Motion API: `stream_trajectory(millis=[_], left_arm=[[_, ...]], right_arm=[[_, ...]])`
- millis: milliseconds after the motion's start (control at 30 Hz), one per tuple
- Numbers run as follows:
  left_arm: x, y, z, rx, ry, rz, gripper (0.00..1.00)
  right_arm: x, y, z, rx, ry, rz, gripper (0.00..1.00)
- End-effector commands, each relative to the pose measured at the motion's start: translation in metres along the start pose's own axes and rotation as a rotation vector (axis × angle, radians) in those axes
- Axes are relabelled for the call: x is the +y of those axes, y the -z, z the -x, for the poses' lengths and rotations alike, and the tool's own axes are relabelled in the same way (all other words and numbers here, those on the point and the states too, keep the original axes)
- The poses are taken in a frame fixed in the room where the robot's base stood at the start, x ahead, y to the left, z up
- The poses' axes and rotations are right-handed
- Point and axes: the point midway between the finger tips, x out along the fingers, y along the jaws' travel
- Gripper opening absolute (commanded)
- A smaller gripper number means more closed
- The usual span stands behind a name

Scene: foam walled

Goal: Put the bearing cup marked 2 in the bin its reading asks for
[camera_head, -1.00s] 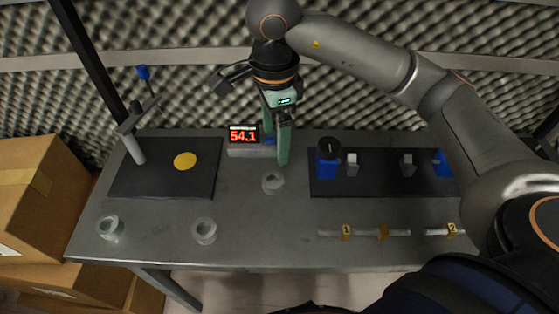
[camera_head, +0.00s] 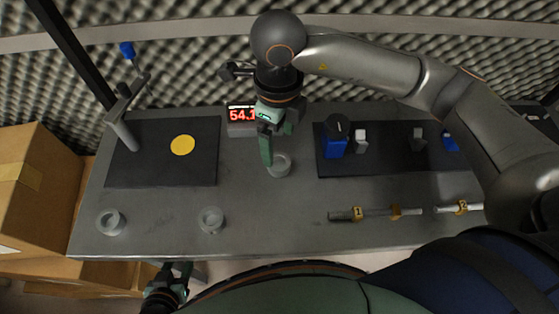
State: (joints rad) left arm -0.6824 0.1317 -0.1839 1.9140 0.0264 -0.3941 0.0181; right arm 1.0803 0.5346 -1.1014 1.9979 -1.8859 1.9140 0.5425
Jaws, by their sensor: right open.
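Three small pale grey cups stand on the grey table (camera_head: 255,225): a left cup (camera_head: 111,222), a middle cup (camera_head: 211,220) and a right cup (camera_head: 281,166). I cannot read a mark on any of them. My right gripper (camera_head: 272,160) is open and points down at the right cup, with a green finger at its left rim; I cannot tell whether it touches. A red display (camera_head: 242,115) reads 54.1, partly covered by my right gripper. My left gripper (camera_head: 163,296) is low at the table's front edge, its jaws unclear. No bin is plainly visible.
A dark mat with a yellow disc (camera_head: 183,145) and a stand (camera_head: 123,130) lies left. A dark panel (camera_head: 385,170) with a blue block (camera_head: 334,142) lies right. Cardboard boxes (camera_head: 35,190) stand left.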

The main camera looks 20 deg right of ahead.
Motion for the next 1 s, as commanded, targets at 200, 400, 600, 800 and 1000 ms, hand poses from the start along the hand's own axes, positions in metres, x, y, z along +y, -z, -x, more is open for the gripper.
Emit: stream_trajectory(millis=[200,400,600,800,1000], left_arm=[[0.000,0.002,0.002,0.000,0.000,0.000,0.50],[0.001,0.006,0.005,0.001,0.000,0.000,0.50],[0.000,0.007,0.005,0.003,0.000,-0.001,0.50],[0.000,0.007,0.004,0.004,0.000,-0.001,0.50],[0.000,0.008,0.004,0.004,0.000,-0.001,0.50]], right_arm=[[0.002,-0.001,-0.017,0.003,-0.002,0.001,0.88],[0.005,-0.003,-0.048,0.003,-0.001,0.000,0.88],[0.004,-0.003,-0.060,0.000,0.000,0.001,0.88],[0.004,-0.003,-0.059,0.000,0.001,0.001,0.85],[0.004,-0.003,-0.059,0.000,0.001,0.001,0.62]])
